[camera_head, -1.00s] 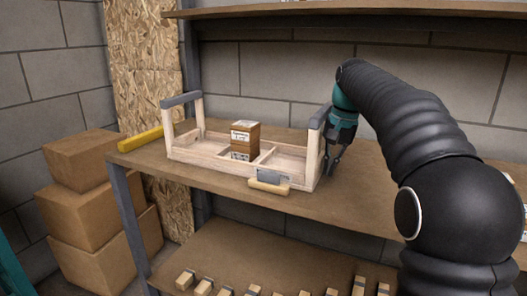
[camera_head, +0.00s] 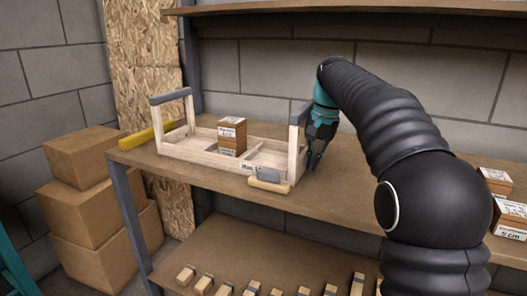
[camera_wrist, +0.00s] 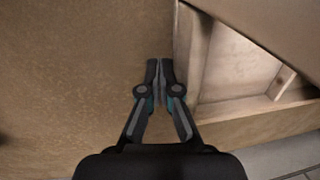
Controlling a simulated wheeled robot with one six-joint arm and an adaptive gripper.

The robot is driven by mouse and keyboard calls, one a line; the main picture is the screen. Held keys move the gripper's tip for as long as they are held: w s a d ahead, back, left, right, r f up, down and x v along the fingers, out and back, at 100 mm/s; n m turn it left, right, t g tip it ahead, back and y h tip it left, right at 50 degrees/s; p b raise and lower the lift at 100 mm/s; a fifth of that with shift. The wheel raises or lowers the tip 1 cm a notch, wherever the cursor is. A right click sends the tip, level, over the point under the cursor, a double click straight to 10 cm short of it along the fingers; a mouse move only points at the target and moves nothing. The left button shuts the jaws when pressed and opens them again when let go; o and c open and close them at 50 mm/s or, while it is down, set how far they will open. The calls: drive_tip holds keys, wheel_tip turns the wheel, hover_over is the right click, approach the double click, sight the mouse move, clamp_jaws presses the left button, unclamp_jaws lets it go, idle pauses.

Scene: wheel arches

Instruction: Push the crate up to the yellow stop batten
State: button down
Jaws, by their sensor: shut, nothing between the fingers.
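The crate (camera_head: 200,159) is a pale open wooden tray with a grey-topped upright handle frame at each end. It stands on the brown shelf, with a small labelled box (camera_head: 232,136) inside it. The yellow stop batten (camera_head: 140,138) lies at the shelf's left end. A strip of bare shelf shows between it and the crate's front left corner; the left handle frame partly hides its far part. My gripper (camera_head: 313,166) is shut and points down just outside the crate's right end. In the wrist view its fingertips (camera_wrist: 160,64) are beside the crate wall (camera_wrist: 187,55); contact is unclear.
A grey plate with a wooden handle (camera_head: 268,180) is at the crate's front right. Labelled blocks (camera_head: 497,182) stand on the shelf at right. Cardboard boxes (camera_head: 85,160) are stacked at left. Several small blocks (camera_head: 228,288) lie on the lower shelf.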

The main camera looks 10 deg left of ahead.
sight(276, 162)
drive_tip(key=shift+w+a, duration=0.5)
drive_tip(key=shift+a, duration=1.1)
drive_tip(key=shift+w+a, duration=0.55)
drive_tip(key=shift+a, duration=1)
drive_tip(key=shift+w+a, duration=0.5)
drive_tip(key=shift+a, duration=1.1)
drive_tip(key=shift+s+d+r, duration=0.25)
drive_tip(key=shift+d+r, duration=0.25)
drive_tip(key=shift+d, duration=0.3)
drive_tip(key=shift+s+d+r, duration=0.25)
drive_tip(key=shift+d+r, duration=0.2)
drive_tip(key=shift+d, duration=0.3)
drive_tip(key=shift+s+d+r, duration=0.25)
drive_tip(key=shift+d+r, duration=0.25)
drive_tip(key=shift+d, duration=0.4)
